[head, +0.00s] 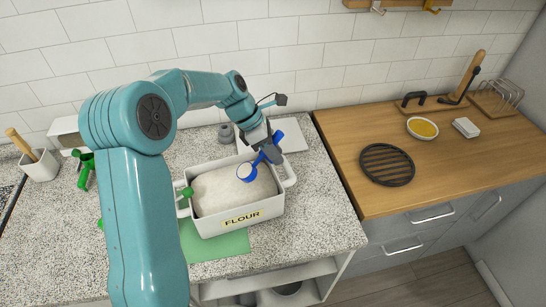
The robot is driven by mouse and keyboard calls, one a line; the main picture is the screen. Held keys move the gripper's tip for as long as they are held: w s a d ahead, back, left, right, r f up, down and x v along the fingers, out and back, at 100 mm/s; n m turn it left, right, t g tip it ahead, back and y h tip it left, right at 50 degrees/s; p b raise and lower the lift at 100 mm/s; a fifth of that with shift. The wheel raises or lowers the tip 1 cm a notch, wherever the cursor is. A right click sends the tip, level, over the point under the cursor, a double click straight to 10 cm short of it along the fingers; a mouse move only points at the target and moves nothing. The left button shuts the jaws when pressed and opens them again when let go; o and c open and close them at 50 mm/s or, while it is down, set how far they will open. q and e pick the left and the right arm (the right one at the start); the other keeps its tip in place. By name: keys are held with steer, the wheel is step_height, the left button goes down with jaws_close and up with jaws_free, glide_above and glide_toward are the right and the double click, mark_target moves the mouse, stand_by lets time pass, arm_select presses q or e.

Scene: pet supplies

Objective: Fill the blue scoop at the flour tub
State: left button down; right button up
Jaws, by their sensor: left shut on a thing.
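The white flour tub (209,224), labelled FLOUR, stands on the speckled counter with a pale heap of flour (228,190) in it. My left gripper (271,152) is shut on the blue scoop (246,173) at its handle, over the tub's back right part. The scoop's bowl is over the right part of the flour; I cannot tell whether it touches the flour or holds any. My right gripper is out of view.
A green mat (225,247) lies in front of and partly under the tub. Behind it are a pale board (290,136) and a grey round object (226,133). At right, a wooden counter holds a black trivet (387,165) and a yellow-filled bowl (422,129).

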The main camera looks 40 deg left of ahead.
arm_select(q)
steer(key=shift+w+d+r+g+y, duration=0.4)
steer(key=shift+w+g+y, duration=0.1)
steer(key=shift+g, duration=0.1)
steer(key=w+g+y, duration=0.1)
steer(key=w+d+g+y, duration=0.1)
steer(key=shift+w+d+r+n+g, duration=0.1)
steer(key=shift+d+r+n+g, duration=0.1)
steer(key=shift+n+g, duration=0.15)
steer(key=shift+w+d+g, duration=0.2)
steer(key=shift+w+g, duration=0.05)
steer(key=shift+g, duration=0.1)
steer(key=shift+s, duration=0.15)
